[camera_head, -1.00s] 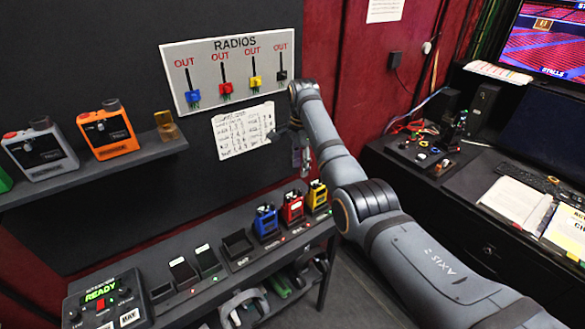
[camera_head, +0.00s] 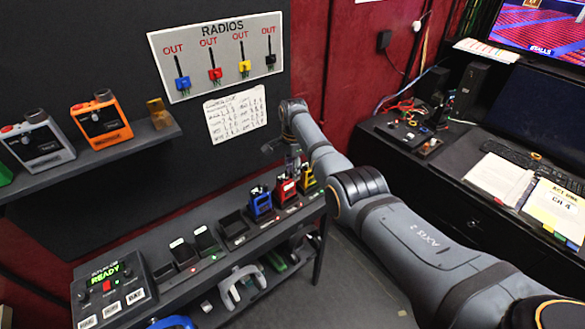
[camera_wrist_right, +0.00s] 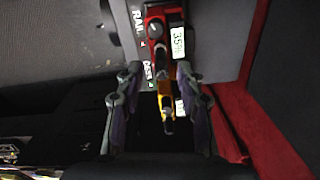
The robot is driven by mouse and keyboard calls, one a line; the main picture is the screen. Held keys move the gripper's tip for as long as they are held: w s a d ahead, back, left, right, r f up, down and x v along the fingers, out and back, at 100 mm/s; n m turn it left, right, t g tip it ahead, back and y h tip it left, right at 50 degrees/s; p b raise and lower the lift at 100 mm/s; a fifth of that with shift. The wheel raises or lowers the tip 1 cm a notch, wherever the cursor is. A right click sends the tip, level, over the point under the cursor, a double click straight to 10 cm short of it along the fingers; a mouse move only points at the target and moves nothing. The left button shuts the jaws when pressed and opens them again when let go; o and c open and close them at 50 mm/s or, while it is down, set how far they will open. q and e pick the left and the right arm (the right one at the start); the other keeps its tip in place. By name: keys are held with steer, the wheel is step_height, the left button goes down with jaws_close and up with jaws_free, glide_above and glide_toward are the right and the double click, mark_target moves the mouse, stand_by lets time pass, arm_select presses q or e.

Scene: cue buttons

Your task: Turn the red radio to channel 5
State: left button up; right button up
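The red radio (camera_head: 286,190) stands in the dock row on the lower shelf, between the blue radio (camera_head: 260,202) and the yellow radio (camera_head: 307,180). My right gripper (camera_head: 292,165) hangs just above the red radio, partly overlapping it in the head view. In the right wrist view my right gripper (camera_wrist_right: 158,75) has its fingers spread with nothing gripped. The red radio (camera_wrist_right: 157,32) with its round knob lies beyond the fingertips there, and the yellow radio (camera_wrist_right: 165,92) shows between the fingers. The channel setting cannot be read. My left gripper is not in view.
A control box (camera_head: 112,288) reading READY sits at the shelf's left end. A RADIOS board (camera_head: 220,58) and a paper chart (camera_head: 235,114) hang behind. A desk (camera_head: 455,165) stands at the right.

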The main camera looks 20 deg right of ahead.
steer(key=shift+c, duration=1.6)
steer(key=shift+w, duration=0.1)
steer(key=c, duration=0.5)
jaws_close()
steer(key=shift+n, duration=1.1)
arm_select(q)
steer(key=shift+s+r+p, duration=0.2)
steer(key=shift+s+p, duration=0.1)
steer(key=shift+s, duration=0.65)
arm_select(e)
steer(key=shift+n, duration=1.9)
steer(key=o, duration=0.8)
jaws_free()
